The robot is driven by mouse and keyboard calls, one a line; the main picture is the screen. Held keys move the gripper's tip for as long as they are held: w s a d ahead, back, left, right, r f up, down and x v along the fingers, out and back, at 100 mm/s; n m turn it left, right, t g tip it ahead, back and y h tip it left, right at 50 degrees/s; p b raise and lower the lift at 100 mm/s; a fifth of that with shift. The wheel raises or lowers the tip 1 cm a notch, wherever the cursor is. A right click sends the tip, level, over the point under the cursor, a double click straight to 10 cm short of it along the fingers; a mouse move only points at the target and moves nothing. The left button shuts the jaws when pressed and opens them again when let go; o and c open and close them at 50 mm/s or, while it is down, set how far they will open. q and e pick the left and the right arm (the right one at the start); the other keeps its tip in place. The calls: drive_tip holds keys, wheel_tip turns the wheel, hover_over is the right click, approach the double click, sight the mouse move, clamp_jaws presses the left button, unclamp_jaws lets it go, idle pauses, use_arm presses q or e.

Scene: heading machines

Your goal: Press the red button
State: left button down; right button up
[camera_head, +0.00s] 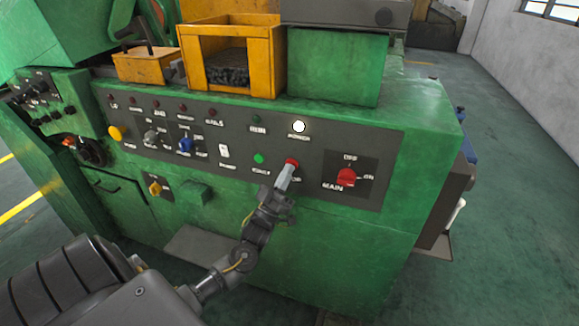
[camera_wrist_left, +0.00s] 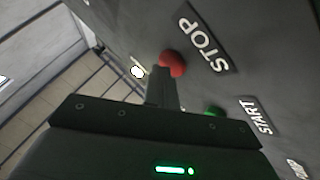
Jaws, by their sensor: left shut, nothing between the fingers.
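The red button (camera_head: 291,162) is on the dark control panel, partly covered by my left fingertips in the head view. In the left wrist view the red button (camera_wrist_left: 172,63) sits beside the STOP label. My left gripper (camera_head: 284,176) is shut and empty, its fingertips at the button's lower edge. In the wrist view the closed fingers (camera_wrist_left: 163,88) overlap the near side of the button. Whether they touch it or press it in, I cannot tell. My right gripper is not in view.
A green START button (camera_head: 259,158) is just left. A red MAIN switch (camera_head: 346,177) is to the right, and a lit white lamp (camera_head: 299,126) above. The panel (camera_head: 225,140) is on a green machine (camera_head: 330,245). Floor (camera_head: 500,230) on the right is clear.

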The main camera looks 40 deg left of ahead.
use_arm(q)
drive_tip(key=shift+s+d, duration=0.15)
drive_tip(key=shift+s, duration=0.3)
drive_tip(key=s+p, duration=0.1)
drive_tip(key=s+d, duration=0.1)
drive_tip(key=s, duration=0.1)
drive_tip(key=s+d+p, duration=0.1)
drive_tip(key=s, duration=0.1)
drive_tip(key=shift+s+p, duration=0.25)
drive_tip(key=shift+p, duration=0.05)
idle(0.8)
